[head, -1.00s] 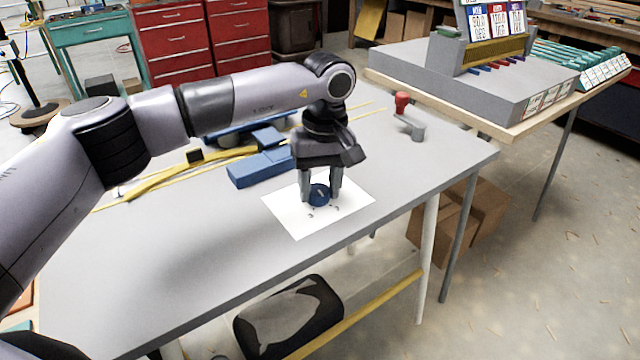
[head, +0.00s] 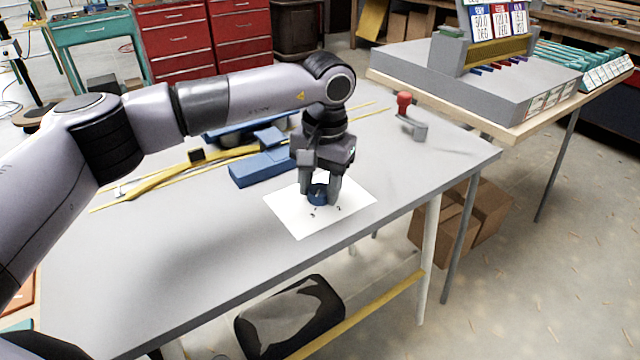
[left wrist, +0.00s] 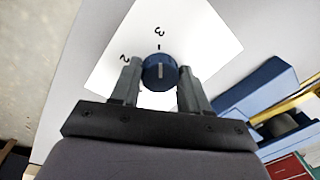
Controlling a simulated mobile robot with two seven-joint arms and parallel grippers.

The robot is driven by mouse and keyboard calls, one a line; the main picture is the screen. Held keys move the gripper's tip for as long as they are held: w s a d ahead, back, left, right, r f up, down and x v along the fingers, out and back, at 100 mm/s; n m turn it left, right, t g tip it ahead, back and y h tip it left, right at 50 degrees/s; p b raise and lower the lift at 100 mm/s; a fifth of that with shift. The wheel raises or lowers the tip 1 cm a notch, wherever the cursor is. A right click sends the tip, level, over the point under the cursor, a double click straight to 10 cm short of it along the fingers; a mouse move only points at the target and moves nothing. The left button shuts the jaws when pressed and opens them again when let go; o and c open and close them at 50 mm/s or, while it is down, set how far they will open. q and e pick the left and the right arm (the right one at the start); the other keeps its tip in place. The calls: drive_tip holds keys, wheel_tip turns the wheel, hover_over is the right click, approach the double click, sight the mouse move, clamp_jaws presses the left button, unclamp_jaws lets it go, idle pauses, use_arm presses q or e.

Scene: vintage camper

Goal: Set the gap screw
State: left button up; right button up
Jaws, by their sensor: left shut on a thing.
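The gap screw shows as a round blue knob (head: 318,192) with a pale pointer line, on a white sheet (head: 290,215) marked with numbers. My left gripper (head: 319,196) comes down over the knob from above. In the left wrist view the knob (left wrist: 160,72) sits between the two fingers of the gripper (left wrist: 160,82), which is shut on it. The pointer line lies nearly in line with a tick beside the "3" on the sheet (left wrist: 205,40); a "2" is near the left finger. Other marks are hidden. My right gripper is not in view.
A blue block-like device (head: 262,168) and yellow strips (head: 160,180) lie left of the sheet on the grey table (head: 180,270). A red-knobbed crank (head: 405,105) stands at the back right. The front left of the table is clear.

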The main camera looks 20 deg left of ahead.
sight(322, 191)
use_arm(q)
drive_tip(key=shift+r, duration=0.1)
idle(0.3)
drive_tip(key=o, duration=1.1)
drive_tip(key=shift+c, duration=0.2)
drive_tip(key=r, duration=0.7)
drive_tip(key=shift+d, duration=0.25)
